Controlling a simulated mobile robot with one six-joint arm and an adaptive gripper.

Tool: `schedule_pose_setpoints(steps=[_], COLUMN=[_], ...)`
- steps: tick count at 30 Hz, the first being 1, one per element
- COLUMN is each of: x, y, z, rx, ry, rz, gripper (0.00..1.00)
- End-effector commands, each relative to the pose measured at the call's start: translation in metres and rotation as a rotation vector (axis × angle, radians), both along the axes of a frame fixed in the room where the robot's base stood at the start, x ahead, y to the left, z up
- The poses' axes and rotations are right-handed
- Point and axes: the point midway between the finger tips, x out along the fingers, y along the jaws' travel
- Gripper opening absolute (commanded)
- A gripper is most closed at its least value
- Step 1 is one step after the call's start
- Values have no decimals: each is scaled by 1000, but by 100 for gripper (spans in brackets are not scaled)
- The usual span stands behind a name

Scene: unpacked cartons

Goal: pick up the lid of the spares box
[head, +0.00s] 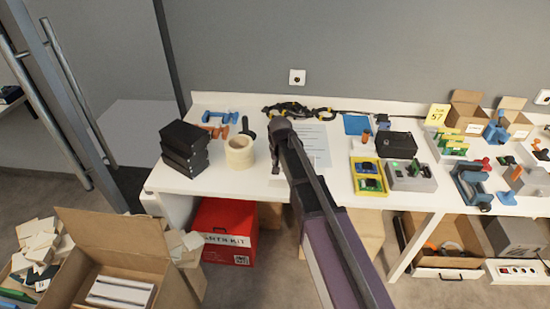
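No box in view carries a label that I can read as spares, so I cannot tell which one is the spares box. A small grey box (421,184) stands on the white table right of centre, open at the top with a green item inside. Just behind it lies a black, flat-topped box or lid (397,147); I cannot tell which. My arm rises from the bottom edge across the middle of the view and hides part of the table. No fingertips of my gripper show.
The white table (340,205) holds a yellow tray (357,186), stacked black boxes (184,140), a tape roll (239,152), and clamps and cartons at right. A red kit box (225,222) sits underneath. An open carton (120,240) stands at lower left.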

Motion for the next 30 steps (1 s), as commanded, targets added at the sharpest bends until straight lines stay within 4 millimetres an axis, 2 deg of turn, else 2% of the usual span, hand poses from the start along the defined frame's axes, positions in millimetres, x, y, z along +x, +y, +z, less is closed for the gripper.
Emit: schedule_pose_setpoints(steps=[1, 3, 12, 18, 30], x=[-17, -31, -71, -81, -82], y=[-7, -13, -32, -37, -37], z=[2, 4, 8, 8, 8], rx=[0, 0, 0, 0, 0], ry=[0, 0, 0, 0, 0], rz=[-1, -1, -1, -1, 0], gripper=[0, 0, 0, 0, 0])
